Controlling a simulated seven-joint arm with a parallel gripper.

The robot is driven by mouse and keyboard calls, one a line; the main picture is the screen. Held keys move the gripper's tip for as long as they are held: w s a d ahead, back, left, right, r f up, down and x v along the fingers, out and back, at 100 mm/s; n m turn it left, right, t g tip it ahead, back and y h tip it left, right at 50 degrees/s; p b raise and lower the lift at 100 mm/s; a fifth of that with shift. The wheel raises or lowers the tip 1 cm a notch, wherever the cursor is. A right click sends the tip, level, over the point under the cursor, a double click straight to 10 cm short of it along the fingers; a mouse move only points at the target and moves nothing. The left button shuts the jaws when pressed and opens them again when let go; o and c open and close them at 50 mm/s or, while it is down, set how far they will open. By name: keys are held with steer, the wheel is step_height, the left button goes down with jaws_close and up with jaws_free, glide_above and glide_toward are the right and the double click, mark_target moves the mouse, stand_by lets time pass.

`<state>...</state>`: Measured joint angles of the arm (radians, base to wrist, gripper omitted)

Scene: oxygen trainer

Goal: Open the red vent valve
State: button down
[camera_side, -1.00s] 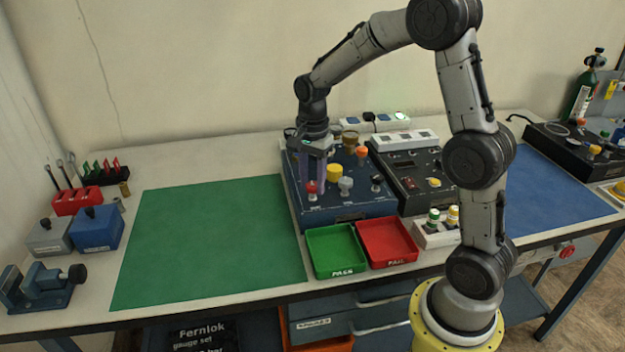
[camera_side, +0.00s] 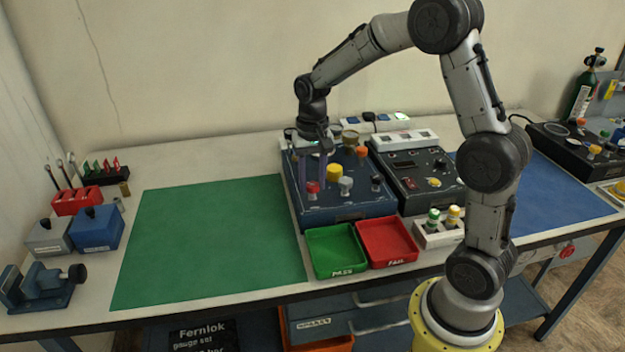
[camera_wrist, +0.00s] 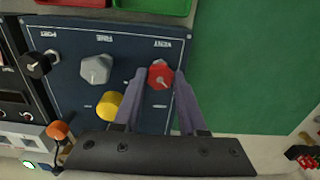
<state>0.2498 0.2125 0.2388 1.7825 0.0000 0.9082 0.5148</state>
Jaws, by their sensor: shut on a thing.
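The red vent valve (camera_wrist: 160,73) is a faceted red knob on the dark blue panel (camera_wrist: 75,92), under an upside-down VENT label in the wrist view. In the side view the red knob (camera_side: 312,187) is at the panel's front left. My gripper (camera_wrist: 160,79) points down at the panel, with one purple-grey finger on each side of the red knob, shut on it. In the side view my gripper (camera_side: 312,181) stands over the knob and its fingers partly cover the panel behind. The exact contact of the fingertips is hard to see.
On the same panel a yellow knob (camera_wrist: 109,105), a grey knob (camera_wrist: 96,69) and a black knob (camera_wrist: 36,63) stand close by. An orange knob (camera_side: 362,151) is farther back. Green (camera_side: 335,250) and red (camera_side: 388,242) trays sit in front. The green mat (camera_side: 210,240) is clear.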

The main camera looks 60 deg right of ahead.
mark_target(312, 185)
steer(key=n, duration=0.7)
steer(key=shift+r, duration=0.1)
steer(key=n, duration=0.4)
steer(key=shift+n, duration=1.8)
steer(key=shift+c, duration=2.3)
jaws_free()
step_height(312, 185, up, 14)
steer(key=shift+a, duration=0.1)
